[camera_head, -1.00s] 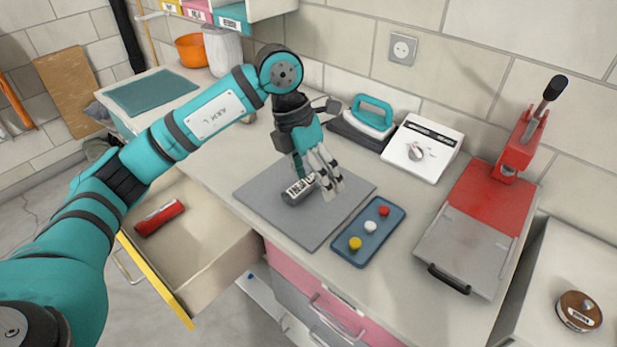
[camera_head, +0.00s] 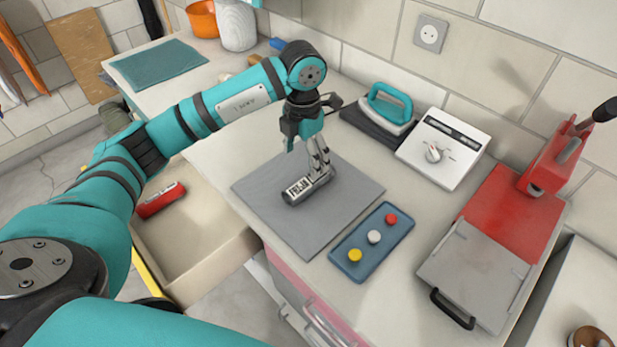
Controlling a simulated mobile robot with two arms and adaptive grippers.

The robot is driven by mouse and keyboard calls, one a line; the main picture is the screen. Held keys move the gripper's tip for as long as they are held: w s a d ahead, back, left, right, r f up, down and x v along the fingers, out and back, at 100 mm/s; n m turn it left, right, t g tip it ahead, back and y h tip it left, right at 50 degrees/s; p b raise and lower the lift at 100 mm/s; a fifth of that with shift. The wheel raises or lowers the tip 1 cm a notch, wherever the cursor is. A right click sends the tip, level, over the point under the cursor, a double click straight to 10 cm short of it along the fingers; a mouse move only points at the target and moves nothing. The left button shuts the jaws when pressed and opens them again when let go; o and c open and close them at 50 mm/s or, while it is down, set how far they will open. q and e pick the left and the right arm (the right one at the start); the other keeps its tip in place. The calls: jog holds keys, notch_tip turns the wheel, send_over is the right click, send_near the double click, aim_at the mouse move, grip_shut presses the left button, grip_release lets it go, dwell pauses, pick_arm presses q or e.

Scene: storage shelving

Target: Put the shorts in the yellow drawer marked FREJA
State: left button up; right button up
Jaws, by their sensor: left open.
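A small dark grey roll (camera_head: 297,190) lies on the grey mat on the counter. It has a white label with dark lettering that seems to read FREJA; it may be the rolled shorts. My left gripper (camera_head: 321,172) points down at the right end of the roll, its fingers open. I cannot tell whether they touch it. The yellow-fronted drawer (camera_head: 151,272) stands open below the counter at left, partly hidden by my left arm. A red roll (camera_head: 161,199) with a pale label lies inside it. My right gripper is out of view.
The grey mat (camera_head: 300,235) lies beside a blue tray (camera_head: 358,262) with red, white and yellow knobs. Behind stand a teal iron (camera_head: 389,104) and a white dial box (camera_head: 441,150). A red press (camera_head: 511,212) is at right. A pink drawer (camera_head: 290,282) is below.

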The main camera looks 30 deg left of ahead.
aim_at(308, 176)
pick_arm(q)
notch_tip(308, 176, down, 3)
jog(key=shift+f+p, duration=0.2)
jog(key=shift+p, duration=0.2)
jog(key=f, duration=0.1)
jog(key=f+p, duration=0.1)
jog(key=f, duration=0.1)
jog(key=d+f+p, duration=0.1)
jog(key=shift+w+f, duration=0.2)
jog(key=shift+w, duration=0.05)
jog(key=shift+a+f, duration=0.1)
jog(key=shift+f, duration=0.2)
jog(key=c, duration=1.5)
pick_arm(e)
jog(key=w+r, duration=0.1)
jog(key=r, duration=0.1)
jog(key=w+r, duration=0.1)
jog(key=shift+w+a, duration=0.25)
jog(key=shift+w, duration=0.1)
pick_arm(q)
jog(key=shift+r, duration=0.15)
